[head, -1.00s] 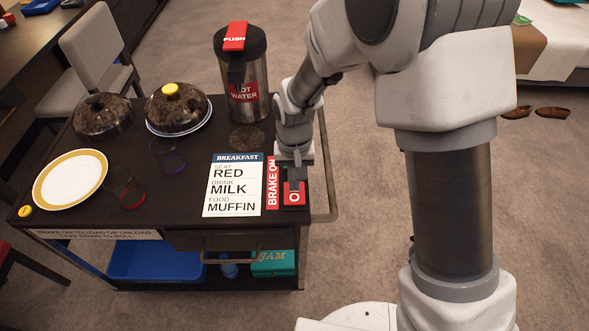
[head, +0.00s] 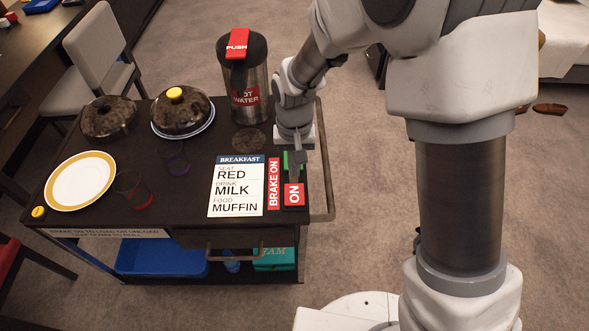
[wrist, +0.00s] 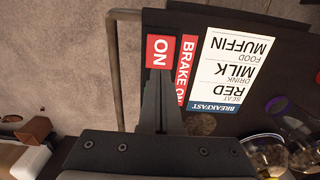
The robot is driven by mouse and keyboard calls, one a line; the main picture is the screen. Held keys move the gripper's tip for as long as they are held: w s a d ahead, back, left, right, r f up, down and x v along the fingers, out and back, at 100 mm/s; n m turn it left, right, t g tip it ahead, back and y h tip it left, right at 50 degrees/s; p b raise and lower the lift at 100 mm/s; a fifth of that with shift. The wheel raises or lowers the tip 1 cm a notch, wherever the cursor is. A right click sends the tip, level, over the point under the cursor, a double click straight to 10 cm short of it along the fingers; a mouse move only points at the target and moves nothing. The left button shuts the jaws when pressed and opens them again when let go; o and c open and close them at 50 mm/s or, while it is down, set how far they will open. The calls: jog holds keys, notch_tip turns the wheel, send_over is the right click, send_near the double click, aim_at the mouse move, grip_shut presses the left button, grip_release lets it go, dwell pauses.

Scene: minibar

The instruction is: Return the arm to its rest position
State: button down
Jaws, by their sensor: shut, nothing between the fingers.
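My gripper (head: 297,163) is shut and empty, with its fingers pointing down just over the back part of the brake switch at the cart's right side. The switch (head: 293,194) shows a red face reading ON at its near end and a green part behind it. In the wrist view the shut fingers (wrist: 157,80) end right by the red ON face (wrist: 159,51); whether they touch the switch I cannot tell. My arm reaches over the cart from the right, bent and extended.
The cart top (head: 190,222) holds a breakfast card (head: 238,187), a BRAKE ON label (head: 273,184), a hot water flask (head: 245,85), two domed covers, a gold-rimmed plate (head: 80,181) and two glasses. A rail (head: 327,170) runs along the right side. Open carpet lies right of the cart.

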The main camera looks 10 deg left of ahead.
dwell(0.3)
jog(key=s+d+r+m+t+p, duration=0.1)
jog(key=s+d+r+t, duration=0.15)
jog(key=d+r, duration=0.75)
jog(key=s+d+r+m+t+p, duration=0.1)
jog(key=s+d+r, duration=0.2)
jog(key=d+r, duration=0.7)
jog(key=s+d+r+t, duration=0.2)
jog(key=s+r, duration=0.3)
jog(key=s, duration=0.3)
jog(key=shift+s+d+r+m, duration=0.15)
jog(key=shift+d+r+m, duration=0.2)
jog(key=shift+d, duration=0.4)
